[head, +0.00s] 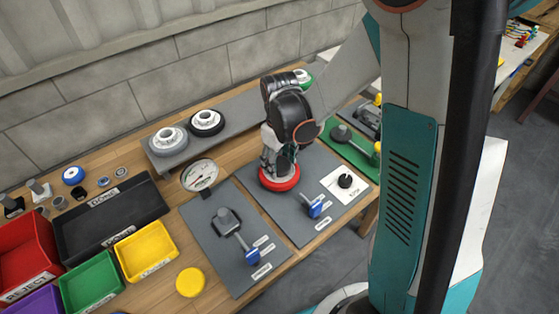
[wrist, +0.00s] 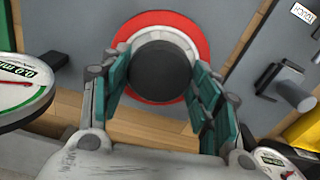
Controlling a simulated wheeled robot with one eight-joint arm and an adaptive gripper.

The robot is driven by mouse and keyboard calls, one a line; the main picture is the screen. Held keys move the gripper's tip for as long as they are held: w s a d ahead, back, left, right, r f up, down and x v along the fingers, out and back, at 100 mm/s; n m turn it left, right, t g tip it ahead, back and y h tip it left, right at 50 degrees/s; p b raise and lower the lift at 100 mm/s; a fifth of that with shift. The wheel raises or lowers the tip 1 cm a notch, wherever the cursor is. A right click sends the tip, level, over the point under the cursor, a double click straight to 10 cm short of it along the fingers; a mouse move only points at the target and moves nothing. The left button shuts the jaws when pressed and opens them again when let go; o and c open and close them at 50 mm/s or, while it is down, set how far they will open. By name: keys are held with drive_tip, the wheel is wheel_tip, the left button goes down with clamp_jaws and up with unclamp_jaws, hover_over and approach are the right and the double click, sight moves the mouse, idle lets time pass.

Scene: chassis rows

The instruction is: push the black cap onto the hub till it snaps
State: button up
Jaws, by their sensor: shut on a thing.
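The black cap (wrist: 161,77) is a dark round disc between the fingers of my gripper (wrist: 158,90) in the wrist view. My gripper is shut on it. A pale hub (wrist: 190,48) shows as a ring around and behind the cap, on a red round base (wrist: 196,26). The cap looks roughly centred over the hub; whether it touches or is seated on it I cannot tell. In the head view my gripper (head: 272,160) points down over the red base (head: 280,182), and hides most of the hub and the cap.
Wheel-like parts with pale hubs (head: 168,139) (head: 206,122) stand on a raised grey shelf behind. A round dial (head: 199,175) is left of the red base. Coloured bins (head: 146,250) fill the left.

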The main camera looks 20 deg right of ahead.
drive_tip(key=o, duration=1)
wheel_tip(320, 180, up, 12)
idle(0.6)
drive_tip(key=s+r+m+t, duration=0.2)
drive_tip(key=s+r+t, duration=0.1)
drive_tip(key=s, duration=0.4)
drive_tip(key=s+r+m+t, duration=0.3)
drive_tip(key=s+r+t, duration=0.1)
drive_tip(key=s, duration=0.3)
drive_tip(key=shift+s, duration=0.4)
